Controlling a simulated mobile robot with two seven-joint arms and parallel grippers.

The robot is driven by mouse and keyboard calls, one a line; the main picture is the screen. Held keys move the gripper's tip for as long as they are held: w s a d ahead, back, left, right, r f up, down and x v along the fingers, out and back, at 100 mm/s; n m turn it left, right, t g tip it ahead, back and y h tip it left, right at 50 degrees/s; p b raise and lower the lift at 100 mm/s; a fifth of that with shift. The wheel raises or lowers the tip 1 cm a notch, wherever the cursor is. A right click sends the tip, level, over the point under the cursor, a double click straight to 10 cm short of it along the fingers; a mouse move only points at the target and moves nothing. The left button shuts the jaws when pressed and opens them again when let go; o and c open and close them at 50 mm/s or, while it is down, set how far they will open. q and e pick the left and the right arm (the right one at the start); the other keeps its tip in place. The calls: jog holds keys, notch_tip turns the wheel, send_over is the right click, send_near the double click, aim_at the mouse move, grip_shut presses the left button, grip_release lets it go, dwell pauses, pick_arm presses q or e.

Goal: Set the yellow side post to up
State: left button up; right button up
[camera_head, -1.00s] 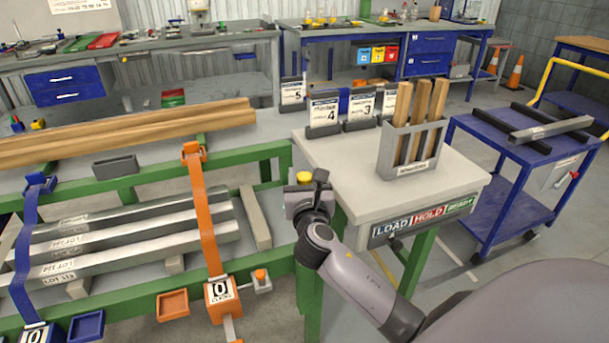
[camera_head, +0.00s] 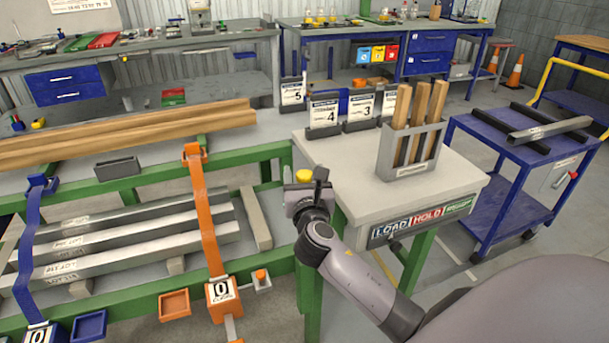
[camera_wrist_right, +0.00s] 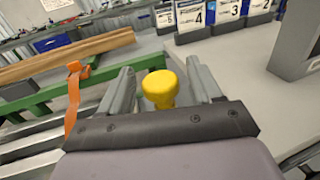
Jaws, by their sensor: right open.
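The yellow side post (camera_head: 304,176) shows its round cap just beyond my right gripper in the head view, at the left edge of the grey-topped stand. In the right wrist view the yellow post (camera_wrist_right: 160,88) sits between the two grey fingers, with a gap on each side. My right gripper (camera_head: 308,194) is open, its fingers (camera_wrist_right: 162,80) on either side of the post without visible contact. The lower part of the post is hidden by the gripper. My left gripper is not in view.
The stand (camera_head: 350,205) carries a holder of wooden sticks (camera_head: 412,150) and number cards (camera_head: 324,113). To the left are a green frame (camera_head: 150,178), an orange strap (camera_head: 203,220), a blue strap (camera_head: 28,240) and metal bars (camera_head: 130,240). A blue cart (camera_head: 510,180) stands right.

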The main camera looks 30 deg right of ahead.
jog(key=v, duration=0.7)
jog(key=shift+a+f, duration=0.1)
dwell(0.4)
jog(key=s+a+f+m+g+y, duration=0.2)
jog(key=s+a+f+m+y, duration=0.1)
jog(key=f+m, duration=0.3)
jog(key=s+a+f+m+g+y, duration=0.1)
jog(key=s+a+f+m+y, duration=0.15)
jog(key=s+f+m, duration=0.4)
jog(key=s+a+f+m+g+y+p, duration=0.1)
jog(key=s+a+f+m+y, duration=0.4)
jog(key=s+f+m, duration=0.5)
jog(key=m+g, duration=0.1)
jog(key=m, duration=0.4)
jog(key=shift+m, duration=0.35)
